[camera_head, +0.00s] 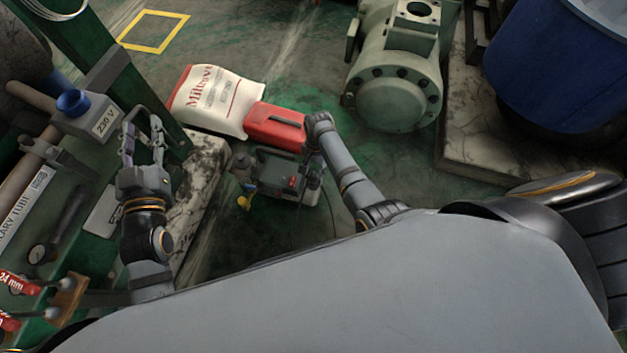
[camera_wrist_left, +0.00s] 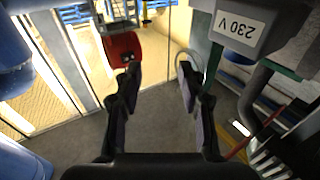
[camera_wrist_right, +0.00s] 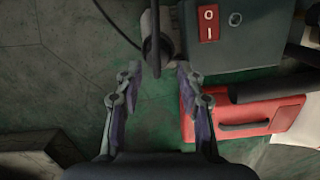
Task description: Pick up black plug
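In the right wrist view, a dark plug-like piece (camera_wrist_right: 157,48) sits against the side of a grey machine (camera_wrist_right: 260,40), with black cable around it. I take it for the black plug. My right gripper (camera_wrist_right: 158,78) is open, its fingertips on either side of the piece's lower end; contact cannot be told. In the head view, my right gripper (camera_head: 311,157) is beside the grey machine (camera_head: 280,172), and the plug cannot be made out. My left gripper (camera_head: 144,122) is open and empty near the grey 230 V box (camera_head: 88,115); it also shows in the left wrist view (camera_wrist_left: 160,72).
A red case (camera_head: 275,127) and a white Milwave-like printed sack (camera_head: 212,102) lie behind the machine. A large green flanged machine (camera_head: 397,75) and a blue barrel (camera_head: 560,65) stand at the right. A green post and pipework bound the left.

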